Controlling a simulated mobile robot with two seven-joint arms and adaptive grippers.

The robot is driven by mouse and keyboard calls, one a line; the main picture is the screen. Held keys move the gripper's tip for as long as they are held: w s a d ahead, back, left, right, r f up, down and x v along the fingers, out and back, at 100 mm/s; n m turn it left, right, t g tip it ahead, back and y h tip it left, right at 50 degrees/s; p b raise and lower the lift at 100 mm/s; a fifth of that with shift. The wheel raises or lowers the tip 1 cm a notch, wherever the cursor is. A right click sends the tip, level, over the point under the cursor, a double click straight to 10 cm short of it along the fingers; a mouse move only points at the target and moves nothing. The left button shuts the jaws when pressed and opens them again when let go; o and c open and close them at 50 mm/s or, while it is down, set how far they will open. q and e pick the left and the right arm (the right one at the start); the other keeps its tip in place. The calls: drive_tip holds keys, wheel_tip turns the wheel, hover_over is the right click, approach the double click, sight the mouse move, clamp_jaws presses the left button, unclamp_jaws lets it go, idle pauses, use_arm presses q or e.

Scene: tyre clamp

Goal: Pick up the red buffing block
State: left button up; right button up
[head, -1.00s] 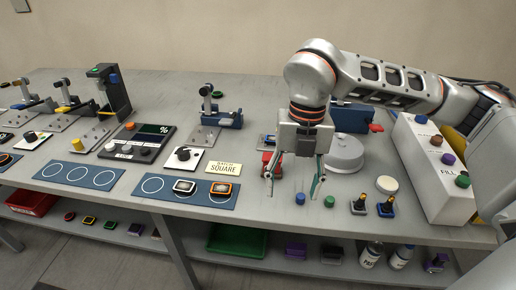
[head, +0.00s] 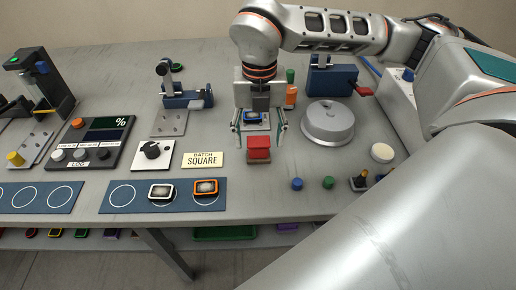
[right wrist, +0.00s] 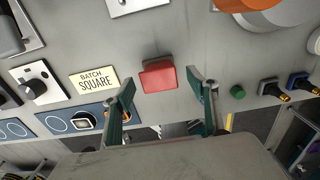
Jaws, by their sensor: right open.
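The red buffing block (head: 259,148) lies on the grey bench, right of the "BATCH SQUARE" sign. It also shows in the right wrist view (right wrist: 158,78), between my two fingertips and a little beyond them. My right gripper (head: 258,128) is open and empty, pointing down. Its green-sided fingers stand apart to the left and right of the block. I cannot tell how high the fingertips are above the bench. My left gripper is not in view.
The "BATCH SQUARE" sign (head: 203,159) stands left of the block. A round grey metal piece (head: 327,122) is close on the right, with an orange-and-green item (head: 290,90) behind. Blue (head: 297,184) and green (head: 328,183) knobs are near the front edge.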

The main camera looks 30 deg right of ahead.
sight(258, 141)
wheel_tip(258, 141, down, 2)
drive_tip(key=shift+f, duration=0.25)
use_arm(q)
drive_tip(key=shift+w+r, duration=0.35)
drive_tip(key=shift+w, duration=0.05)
use_arm(e)
drive_tip(key=shift+f, duration=0.35)
drive_tip(key=c, duration=1.3)
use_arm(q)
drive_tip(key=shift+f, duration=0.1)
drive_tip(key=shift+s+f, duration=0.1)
use_arm(e)
drive_tip(key=shift+r, duration=0.45)
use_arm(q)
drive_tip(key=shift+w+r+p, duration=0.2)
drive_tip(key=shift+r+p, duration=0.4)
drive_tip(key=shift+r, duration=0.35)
use_arm(e)
wheel_tip(258, 141, up, 19)
drive_tip(key=shift+r, duration=0.1)
